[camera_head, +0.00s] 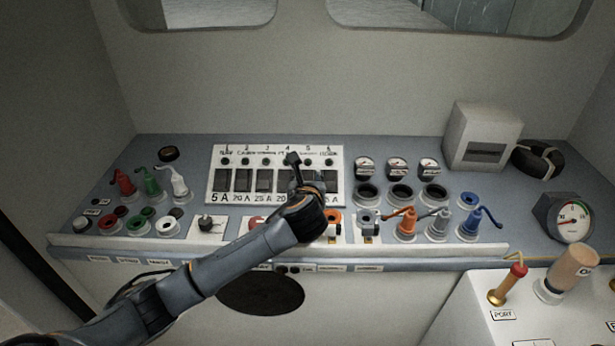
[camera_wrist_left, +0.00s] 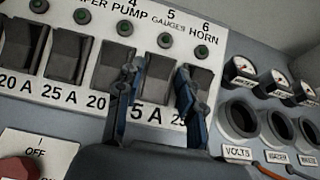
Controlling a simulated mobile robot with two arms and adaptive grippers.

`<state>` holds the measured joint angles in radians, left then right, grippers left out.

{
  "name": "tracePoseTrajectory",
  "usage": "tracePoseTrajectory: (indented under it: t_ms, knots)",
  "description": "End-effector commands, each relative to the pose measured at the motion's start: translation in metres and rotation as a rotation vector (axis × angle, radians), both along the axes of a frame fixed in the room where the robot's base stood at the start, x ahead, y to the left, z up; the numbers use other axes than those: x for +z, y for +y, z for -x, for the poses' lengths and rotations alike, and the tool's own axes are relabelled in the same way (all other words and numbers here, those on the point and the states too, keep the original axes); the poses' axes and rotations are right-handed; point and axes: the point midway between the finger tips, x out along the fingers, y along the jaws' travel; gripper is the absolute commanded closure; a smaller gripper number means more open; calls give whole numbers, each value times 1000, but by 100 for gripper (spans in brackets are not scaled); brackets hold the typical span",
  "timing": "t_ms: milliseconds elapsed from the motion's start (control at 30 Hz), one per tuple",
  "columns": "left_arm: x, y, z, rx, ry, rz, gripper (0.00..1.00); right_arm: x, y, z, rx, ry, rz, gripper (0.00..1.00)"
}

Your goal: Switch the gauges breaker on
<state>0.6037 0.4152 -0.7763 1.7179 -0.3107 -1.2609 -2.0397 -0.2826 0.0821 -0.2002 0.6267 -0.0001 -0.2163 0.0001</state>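The white breaker panel (camera_head: 212,188) carries a row of black rocker breakers. In the left wrist view, the gauges breaker (camera_wrist_left: 156,88) is the one under the number 5 and the word GAUGES, with 5 A printed below. A small dark green round lamp or button sits above it. I cannot tell which way its rocker is set. My left gripper (camera_wrist_left: 157,72) is open and empty, its two fingers in front of the panel on either side of the gauges breaker. In the head view my left gripper (camera_head: 297,172) partly covers the panel's right half. My right gripper is out of view.
Pump breaker 4 (camera_wrist_left: 112,62) and horn breaker 6 (camera_wrist_left: 203,82) flank the gauges breaker. Round gauges (camera_head: 397,167) stand right of the panel. Coloured levers (camera_head: 407,222) line the front right, with more (camera_head: 150,182) at left. A white box (camera_head: 482,135) stands behind.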

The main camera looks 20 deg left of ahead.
Motion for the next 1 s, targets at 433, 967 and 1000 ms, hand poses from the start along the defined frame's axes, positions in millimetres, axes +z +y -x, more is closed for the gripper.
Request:
tracePoseTrajectory:
  t_ms: [433, 967, 1000]
  knots:
    - [-1, 0, -1, 0, 0, 0, 97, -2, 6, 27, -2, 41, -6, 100]
    - [7, 3, -9, 3, 262, 76, 100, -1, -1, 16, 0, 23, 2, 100]
    - [7, 4, -10, 4, 295, 85, 100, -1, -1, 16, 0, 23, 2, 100]
